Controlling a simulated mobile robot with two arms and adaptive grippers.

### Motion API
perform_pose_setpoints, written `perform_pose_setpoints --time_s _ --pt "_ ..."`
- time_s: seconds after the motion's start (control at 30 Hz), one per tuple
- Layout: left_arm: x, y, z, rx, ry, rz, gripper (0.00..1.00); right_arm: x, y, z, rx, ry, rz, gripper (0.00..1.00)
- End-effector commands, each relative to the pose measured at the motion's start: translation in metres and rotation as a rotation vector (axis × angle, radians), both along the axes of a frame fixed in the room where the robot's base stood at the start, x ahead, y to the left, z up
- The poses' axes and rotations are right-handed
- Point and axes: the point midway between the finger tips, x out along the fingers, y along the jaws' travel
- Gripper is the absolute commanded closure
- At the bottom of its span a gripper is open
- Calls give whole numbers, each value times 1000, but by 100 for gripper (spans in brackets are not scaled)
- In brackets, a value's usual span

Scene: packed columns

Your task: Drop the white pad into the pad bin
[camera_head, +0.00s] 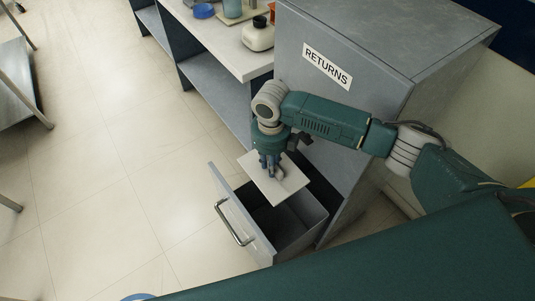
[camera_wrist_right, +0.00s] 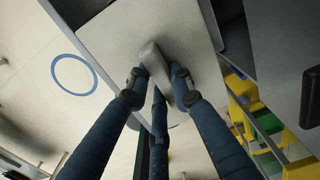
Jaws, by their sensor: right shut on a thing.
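The white pad (camera_head: 267,185) is a flat square plate, held over the open grey drawer (camera_head: 250,207) at the foot of the cabinet marked RETURNS. My right gripper (camera_head: 272,172) is above the pad. In the right wrist view its fingers (camera_wrist_right: 160,82) are shut on a raised grip in the middle of the pad (camera_wrist_right: 110,35). The pad hides part of the drawer's inside; the part that shows looks empty. No label reading pad bin shows. My left gripper is not in view.
The grey cabinet (camera_head: 345,50) rises close beside my right arm. Shelving with a light top (camera_head: 215,40) bears a white jar (camera_head: 258,35) and a blue dish (camera_head: 203,10). The tiled floor left of the drawer is clear. Yellow bins (camera_wrist_right: 240,88) show in the wrist view.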

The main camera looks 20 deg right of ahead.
Motion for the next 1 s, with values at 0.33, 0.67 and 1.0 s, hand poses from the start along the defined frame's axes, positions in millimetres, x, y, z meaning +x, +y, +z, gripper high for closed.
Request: perform_pose_setpoints --time_s 0.33,0.67,1.0 --pt "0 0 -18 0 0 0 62 0 0 -20 0 0 0 99" --pt "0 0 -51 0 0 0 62 0 0 -54 0 -1 0 99" --pt "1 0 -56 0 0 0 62 0 0 -60 0 -1 0 99"
